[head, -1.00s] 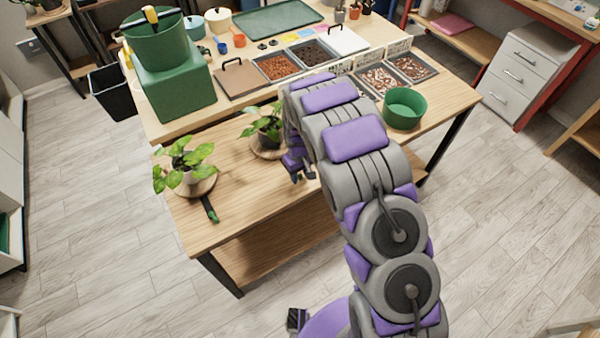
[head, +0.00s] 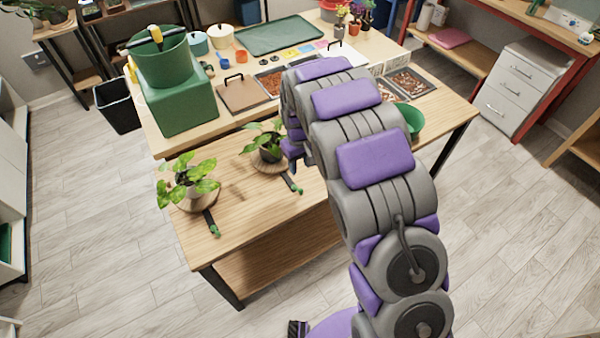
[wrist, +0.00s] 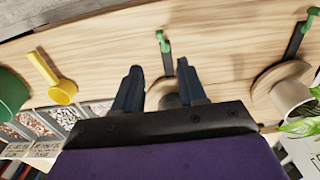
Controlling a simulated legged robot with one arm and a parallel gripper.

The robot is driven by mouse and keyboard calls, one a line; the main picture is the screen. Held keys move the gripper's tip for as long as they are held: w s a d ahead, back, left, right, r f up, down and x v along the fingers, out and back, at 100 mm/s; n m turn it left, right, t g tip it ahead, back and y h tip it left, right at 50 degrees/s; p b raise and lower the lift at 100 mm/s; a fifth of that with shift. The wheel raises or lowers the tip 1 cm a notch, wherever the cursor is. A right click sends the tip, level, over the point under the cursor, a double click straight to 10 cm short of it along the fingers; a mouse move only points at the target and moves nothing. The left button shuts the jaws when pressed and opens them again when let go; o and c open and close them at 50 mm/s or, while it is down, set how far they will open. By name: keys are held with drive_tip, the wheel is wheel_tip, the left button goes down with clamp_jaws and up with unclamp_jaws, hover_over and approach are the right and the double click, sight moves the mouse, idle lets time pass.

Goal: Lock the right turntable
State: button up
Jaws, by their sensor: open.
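The right turntable (head: 254,167) is a round wooden disc under a potted leafy plant (head: 268,146). Its dark lever (head: 289,181) with a green tip sticks out toward the table's front edge. In the wrist view the lever (wrist: 165,58) lies ahead of and between my fingertips, and the turntable (wrist: 152,92) is partly hidden by my fingers. My gripper (wrist: 158,68) is open and empty. In the head view, my gripper (head: 291,160) is just right of the turntable, partly hidden by my arm. I see no contact with the lever.
The left turntable (head: 205,203) holds another plant, its lever (head: 211,222) also pointing forward. A green bowl (head: 414,118) stands right, partly behind my arm. A yellow scoop (wrist: 60,90) lies in the wrist view. A green block (head: 180,100) stands back left. The front tabletop is mostly clear.

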wheel_tip(320, 180, up, 4)
drive_tip(key=shift+f, duration=0.1)
idle(0.6)
drive_tip(key=s+d+r+m+g, duration=0.1)
drive_tip(key=s+d+r+m, duration=0.1)
drive_tip(key=s+d+r, duration=0.5)
drive_tip(key=s+d+r+m, duration=0.2)
drive_tip(key=s+d+r, duration=0.35)
drive_tip(key=s, duration=0.45)
drive_tip(key=s+d+r+m, duration=0.1)
drive_tip(key=s+d, duration=0.1)
drive_tip(key=s, duration=0.9)
drive_tip(key=s+d+r+m+g, duration=0.1)
drive_tip(key=s+d+r, duration=0.1)
drive_tip(key=s, duration=0.9)
drive_tip(key=shift+d+r+m, duration=0.15)
drive_tip(key=shift+m, duration=0.25)
